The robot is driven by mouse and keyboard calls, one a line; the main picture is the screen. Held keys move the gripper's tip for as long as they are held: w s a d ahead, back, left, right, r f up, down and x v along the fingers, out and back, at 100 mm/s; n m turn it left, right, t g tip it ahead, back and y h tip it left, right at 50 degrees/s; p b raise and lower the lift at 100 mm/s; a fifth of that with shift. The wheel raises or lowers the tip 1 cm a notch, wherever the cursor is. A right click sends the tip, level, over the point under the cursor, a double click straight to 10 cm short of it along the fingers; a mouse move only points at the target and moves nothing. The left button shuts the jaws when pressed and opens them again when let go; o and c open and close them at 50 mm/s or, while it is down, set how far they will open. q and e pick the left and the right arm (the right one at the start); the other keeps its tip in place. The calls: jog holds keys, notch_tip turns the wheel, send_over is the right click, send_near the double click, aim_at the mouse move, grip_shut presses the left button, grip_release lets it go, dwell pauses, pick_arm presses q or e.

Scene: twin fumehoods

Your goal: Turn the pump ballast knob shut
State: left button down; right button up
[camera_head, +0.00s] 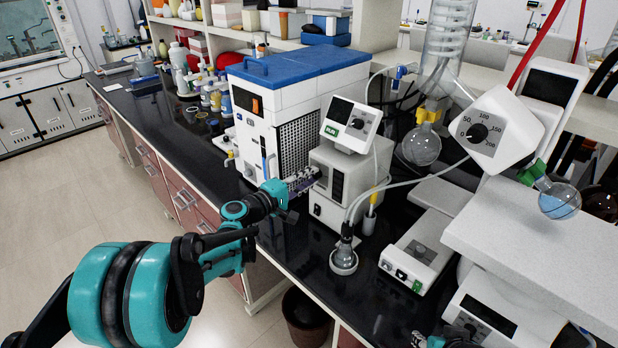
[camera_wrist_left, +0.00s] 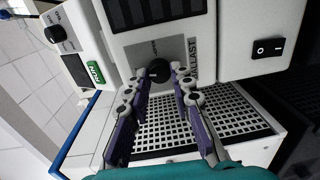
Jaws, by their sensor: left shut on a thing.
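The black ballast knob (camera_wrist_left: 159,70) sits on a grey panel marked "BALLAST" on the front of the white pump box (camera_head: 352,163). In the left wrist view, the purple and grey fingers of my left gripper (camera_wrist_left: 163,79) lie on both sides of the knob and are shut on it. In the head view, my left gripper (camera_head: 304,182) reaches from the left to the pump's front left side. There the knob is hidden behind the fingers.
A blue-topped white unit (camera_head: 300,85) stands close to the left of the pump. A tilted controller (camera_head: 351,124) with a green "RUN" label sits on top. A round grey fitting (camera_head: 344,260) with hoses stands in front, and a white hotplate (camera_head: 417,250) is to the right.

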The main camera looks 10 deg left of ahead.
pick_arm(q)
jog(key=shift+n, duration=1)
jog(key=c, duration=1.3)
grip_release()
jog(key=v, duration=1.2)
jog(key=shift+f, duration=0.1)
